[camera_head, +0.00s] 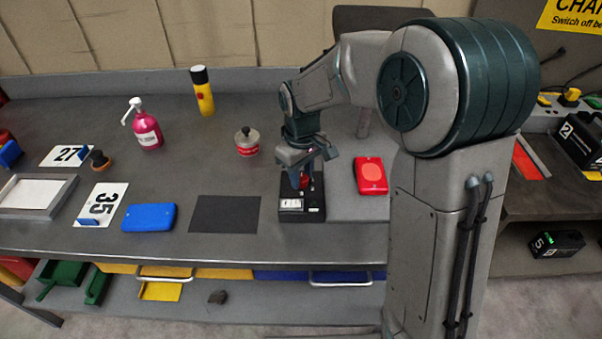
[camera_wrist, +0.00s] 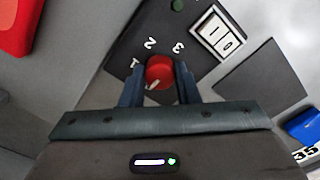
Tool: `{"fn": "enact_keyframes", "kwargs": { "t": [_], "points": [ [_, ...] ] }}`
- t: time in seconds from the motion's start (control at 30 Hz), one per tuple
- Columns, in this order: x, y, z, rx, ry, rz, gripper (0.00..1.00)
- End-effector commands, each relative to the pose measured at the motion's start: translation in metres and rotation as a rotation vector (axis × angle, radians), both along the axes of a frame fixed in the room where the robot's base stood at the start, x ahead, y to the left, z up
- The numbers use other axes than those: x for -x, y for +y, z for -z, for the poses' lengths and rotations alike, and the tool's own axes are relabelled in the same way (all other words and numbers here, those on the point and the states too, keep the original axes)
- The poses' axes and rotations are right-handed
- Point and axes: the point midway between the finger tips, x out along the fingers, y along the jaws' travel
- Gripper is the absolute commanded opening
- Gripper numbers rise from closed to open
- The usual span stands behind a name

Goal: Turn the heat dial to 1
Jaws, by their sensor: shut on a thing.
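The heat dial is a red round knob (camera_wrist: 160,70) on a black control box (camera_wrist: 128,50). In the head view the box (camera_head: 314,208) stands on the bench near its front edge. The numerals 1, 2 and 3 are printed in an arc around the knob. A pale pointer mark on the knob faces the lower left in the wrist view, below the numeral 1. My gripper (camera_head: 304,178) is shut on the knob from above, one finger on each side.
A red case (camera_head: 370,176) lies just right of the box, and a dark mat (camera_head: 225,214) lies to its left.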

Motion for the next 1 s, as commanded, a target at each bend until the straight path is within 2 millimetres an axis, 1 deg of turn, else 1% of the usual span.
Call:
{"fn": "enact_keyframes", "kwargs": {
  "t": [0.17,0.37,1.0],
  "points": [
    [-0.0001,0.0002,0.0000,0.000,-0.001,0.055,0.06],
    [-0.0002,0.0005,0.0002,0.000,-0.001,0.187,0.06],
    [-0.0003,0.0004,-0.0006,-0.001,-0.002,0.770,0.06]
  ]
}}
